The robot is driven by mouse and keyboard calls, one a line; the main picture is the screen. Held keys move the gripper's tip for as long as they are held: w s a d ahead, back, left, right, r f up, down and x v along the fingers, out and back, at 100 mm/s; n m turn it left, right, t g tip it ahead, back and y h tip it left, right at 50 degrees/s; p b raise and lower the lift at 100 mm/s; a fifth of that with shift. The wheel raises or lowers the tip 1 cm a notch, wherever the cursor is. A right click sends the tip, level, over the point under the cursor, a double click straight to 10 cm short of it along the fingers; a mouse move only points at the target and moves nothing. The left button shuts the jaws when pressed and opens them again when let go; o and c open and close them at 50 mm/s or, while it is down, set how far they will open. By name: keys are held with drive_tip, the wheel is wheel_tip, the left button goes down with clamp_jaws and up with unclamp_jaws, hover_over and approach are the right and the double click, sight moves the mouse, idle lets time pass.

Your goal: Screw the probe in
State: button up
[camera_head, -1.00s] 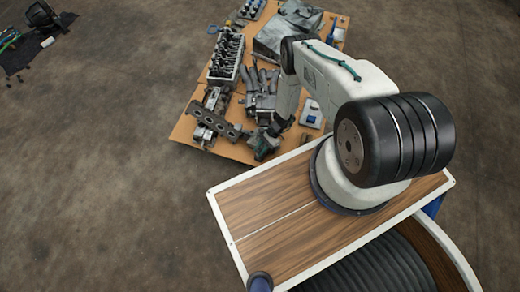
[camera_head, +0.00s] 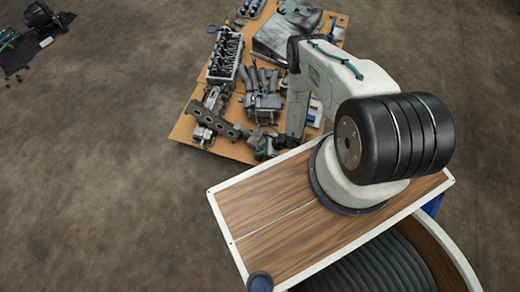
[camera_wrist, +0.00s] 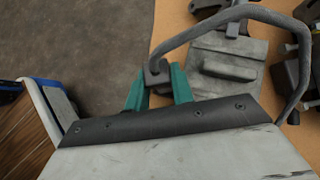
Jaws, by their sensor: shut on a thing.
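In the wrist view, my gripper (camera_wrist: 157,88) has two green fingers shut on a small dark grey block-like end (camera_wrist: 157,70), which appears to be the probe. A thick grey cable (camera_wrist: 215,22) arcs from this end up and over to the right. The gripped end is above or beside the board's edge; its height is unclear. No threaded tip or matching hole can be made out. In the head view, my arm reaches down to the near edge of the parts board, where the gripper and probe are too small to tell apart.
The tan board (camera_head: 185,128) lies on the floor, crowded with engine parts. These include a cylinder head (camera_head: 226,55), a manifold (camera_head: 264,80) and a large grey part (camera_head: 285,35). Bare floor (camera_head: 100,180) lies left.

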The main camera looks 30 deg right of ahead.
drive_tip(key=m+t, duration=0.1)
drive_tip(key=m+t+h, duration=0.1)
drive_tip(key=m, duration=0.1)
drive_tip(key=shift+s+a+m+h, duration=0.15)
drive_tip(key=shift+m+h, duration=0.15)
drive_tip(key=shift+a+m+t+h, duration=0.1)
drive_tip(key=shift+m+t+h, duration=0.85)
drive_tip(key=shift+m, duration=0.75)
drive_tip(key=shift+h, duration=0.25)
drive_tip(key=shift+r, duration=0.1)
drive_tip(key=o, duration=0.9)
drive_tip(key=v, duration=0.7)
drive_tip(key=shift+s+r, duration=0.15)
drive_tip(key=shift+r, duration=0.1)
